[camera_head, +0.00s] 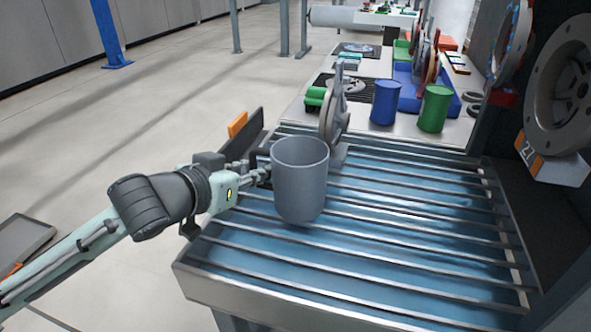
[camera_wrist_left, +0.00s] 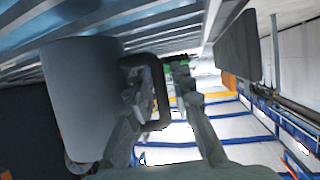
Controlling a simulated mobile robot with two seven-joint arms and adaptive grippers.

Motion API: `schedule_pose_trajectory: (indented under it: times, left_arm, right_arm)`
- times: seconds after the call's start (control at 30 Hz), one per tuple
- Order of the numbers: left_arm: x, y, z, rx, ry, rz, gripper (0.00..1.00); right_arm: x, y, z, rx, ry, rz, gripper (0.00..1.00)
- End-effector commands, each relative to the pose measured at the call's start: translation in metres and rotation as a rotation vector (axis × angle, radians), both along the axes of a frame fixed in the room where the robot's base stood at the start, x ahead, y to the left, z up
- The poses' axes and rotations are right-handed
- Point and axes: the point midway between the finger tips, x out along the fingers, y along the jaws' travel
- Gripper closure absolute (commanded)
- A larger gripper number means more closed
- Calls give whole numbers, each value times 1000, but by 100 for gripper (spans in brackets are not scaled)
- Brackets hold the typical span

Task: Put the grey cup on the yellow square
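The grey cup (camera_head: 300,182) stands upright at the left side of the slatted blue rack in the head view. It also shows in the left wrist view (camera_wrist_left: 85,95), with its dark handle (camera_wrist_left: 162,98). My left gripper (camera_head: 259,172) is at the cup's left side, at the handle. In the left wrist view its fingers (camera_wrist_left: 162,80) are apart, one on each side of the handle's outer bar, with a gap beside the right finger. Whether the cup touches the slats is unclear. No yellow square can be made out. My right gripper is not in view.
The slatted rack (camera_head: 390,262) is clear to the right of the cup. A blue can (camera_head: 386,103) and a green can (camera_head: 434,109) stand on the far table. A large flanged disc (camera_head: 553,92) is at the right.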

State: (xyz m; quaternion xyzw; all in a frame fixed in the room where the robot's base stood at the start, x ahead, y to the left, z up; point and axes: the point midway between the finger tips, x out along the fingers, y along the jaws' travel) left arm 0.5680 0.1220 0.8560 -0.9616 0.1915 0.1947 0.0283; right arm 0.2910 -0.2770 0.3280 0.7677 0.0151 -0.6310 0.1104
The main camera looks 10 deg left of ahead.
Motion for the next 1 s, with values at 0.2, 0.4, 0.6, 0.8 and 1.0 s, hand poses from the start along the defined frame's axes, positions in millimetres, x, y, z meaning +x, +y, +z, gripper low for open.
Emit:
schedule_pose_trajectory:
  times: [0.2,0.4,0.6,0.8,1.0]
  left_arm:
    - [-1,-1,-1,0,-1,0,78]
    - [-1,-1,-1,0,-1,0,96]
    - [-1,0,-1,0,-1,0,100]
    - [0,-1,0,-1,-3,0,100]
    - [0,-1,2,-1,-3,0,100]
  right_arm:
    - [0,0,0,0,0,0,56]
    - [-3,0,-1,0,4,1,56]
    - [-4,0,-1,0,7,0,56]
    - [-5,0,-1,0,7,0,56]
    - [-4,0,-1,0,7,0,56]
